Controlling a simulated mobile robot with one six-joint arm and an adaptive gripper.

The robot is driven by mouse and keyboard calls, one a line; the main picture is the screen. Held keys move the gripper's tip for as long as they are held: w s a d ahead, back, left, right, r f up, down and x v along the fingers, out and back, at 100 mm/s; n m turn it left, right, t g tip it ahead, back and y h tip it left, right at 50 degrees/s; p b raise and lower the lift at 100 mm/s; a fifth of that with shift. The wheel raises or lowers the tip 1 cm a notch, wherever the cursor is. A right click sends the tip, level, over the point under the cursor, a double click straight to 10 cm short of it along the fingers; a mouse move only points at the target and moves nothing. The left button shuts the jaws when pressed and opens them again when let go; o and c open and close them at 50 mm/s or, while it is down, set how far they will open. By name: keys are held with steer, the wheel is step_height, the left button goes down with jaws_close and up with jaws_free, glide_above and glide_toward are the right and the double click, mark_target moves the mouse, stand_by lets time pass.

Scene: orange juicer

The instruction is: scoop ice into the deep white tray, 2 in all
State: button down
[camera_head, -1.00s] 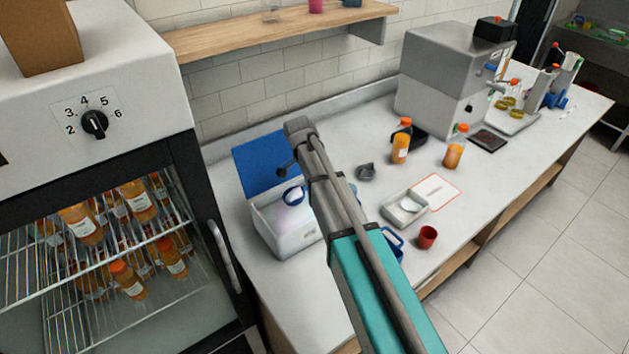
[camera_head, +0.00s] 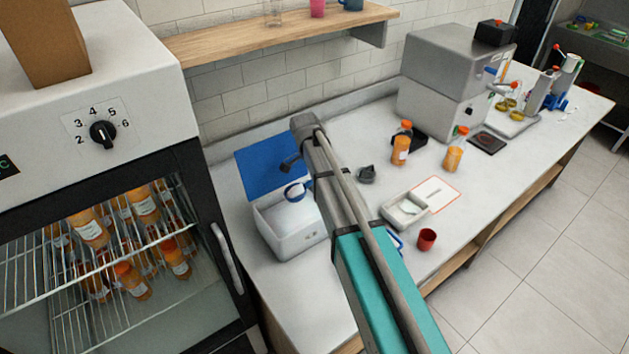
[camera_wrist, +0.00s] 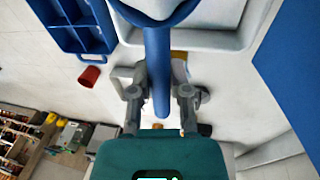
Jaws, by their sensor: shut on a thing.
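My gripper (camera_wrist: 161,93) is shut on the blue handle of a scoop (camera_wrist: 157,60), whose bowl is partly cut off at the top of the wrist view. In the head view the scoop's blue-rimmed end (camera_head: 297,191) shows over the opening of the white ice box (camera_head: 296,240), whose blue lid (camera_head: 268,162) stands open behind. I cannot tell how much ice the scoop holds. The deep white tray (camera_head: 421,217) lies to the right on the counter, with something pale inside. My arm hides part of the area between box and tray.
A red cup (camera_head: 427,239) stands near the front edge, beside a mostly hidden blue compartment tray (camera_wrist: 80,35). A dark grey object (camera_head: 366,174), a red-edged white card (camera_head: 442,190) and two orange bottles (camera_head: 401,150) stand farther back. The fridge (camera_head: 180,120) is at the left.

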steer(key=shift+d, duration=0.15)
steer(key=w+d+f+m+y+b, duration=0.1)
steer(key=d+m, duration=0.2)
steer(key=d, duration=1.7)
steer(key=w+d+f+m+y+b, duration=0.1)
steer(key=w+d+m, duration=0.1)
steer(key=d, duration=1.8)
steer(key=shift+f+m+g+b, duration=0.35)
steer(key=shift+f+m+g, duration=0.05)
steer(key=shift+f, duration=0.1)
steer(key=f+t+b, duration=0.2)
steer(key=t+b, duration=0.2)
steer(key=s+f+t+b, duration=0.1)
steer(key=f+t+b, duration=0.1)
steer(key=t+b, duration=0.2)
steer(key=f+t+y+b, duration=0.1)
steer(key=f+t+b, duration=0.1)
steer(key=t+b, duration=0.3)
steer(key=shift+s+f+b, duration=0.25)
steer(key=shift+f+b, duration=0.05)
steer(key=shift+b, duration=0.25)
steer(key=shift+t+b, duration=0.5)
steer(key=shift+b, duration=0.25)
